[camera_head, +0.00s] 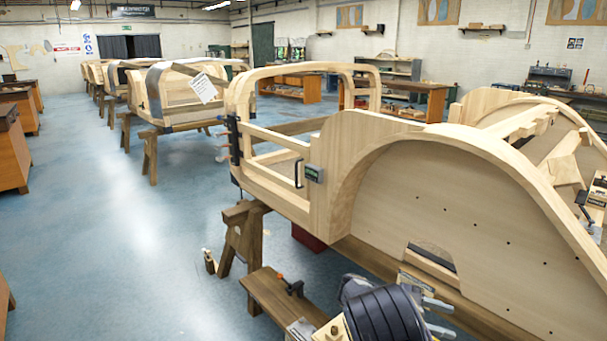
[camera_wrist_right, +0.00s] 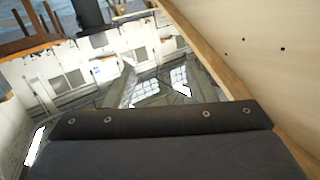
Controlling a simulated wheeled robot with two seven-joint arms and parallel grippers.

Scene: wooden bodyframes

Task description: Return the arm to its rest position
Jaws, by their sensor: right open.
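My right arm's dark wrist (camera_head: 385,312) shows at the bottom centre of the head view. My right gripper (camera_head: 438,318) is beside it, with two metallic fingers apart and nothing seen between them. It is in front of the lower part of the wooden bodyframe (camera_head: 450,215). In the right wrist view, a dark bolted part of my own gripper (camera_wrist_right: 160,122) fills the bottom, and its fingertips cannot be made out. The bodyframe's pale panel (camera_wrist_right: 270,45) is at the upper right there. My left gripper is not in view.
A low wooden bench (camera_head: 275,300) with a clamp (camera_head: 290,285) stands just left of my right wrist. A wooden trestle (camera_head: 243,240) stands under the frame. Blue floor (camera_head: 120,250) is clear to the left. More bodyframes (camera_head: 180,95) stand behind.

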